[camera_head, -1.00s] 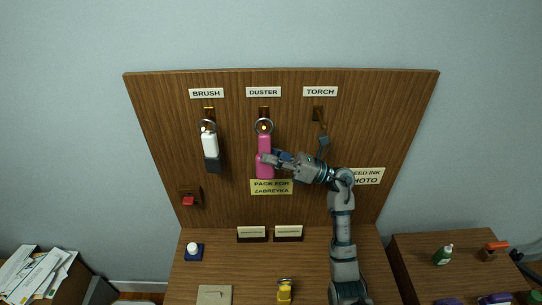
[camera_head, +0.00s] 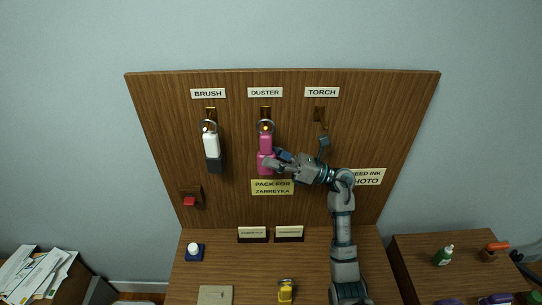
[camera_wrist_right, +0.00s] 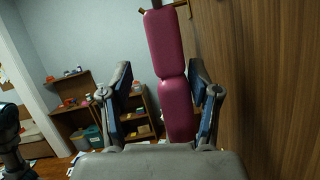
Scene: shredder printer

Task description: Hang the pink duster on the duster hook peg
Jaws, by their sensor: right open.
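The pink duster (camera_head: 266,150) hangs upright below the DUSTER label, its ring (camera_head: 265,126) at the brass duster hook peg (camera_head: 265,112). The ring appears to be around the peg. My right gripper (camera_head: 272,160) is at the duster's right side, near its lower half. In the right wrist view the pink duster (camera_wrist_right: 170,75) stands between and beyond the spread fingers of my right gripper (camera_wrist_right: 160,105), closer to the right finger. The gripper is open; whether a finger touches the duster I cannot tell. My left gripper is not in view.
A white and dark brush (camera_head: 211,150) hangs on the left hook. A red switch (camera_head: 190,200) is low on the board. The desk holds a yellow object (camera_head: 286,291) and a blue-based white button (camera_head: 194,250).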

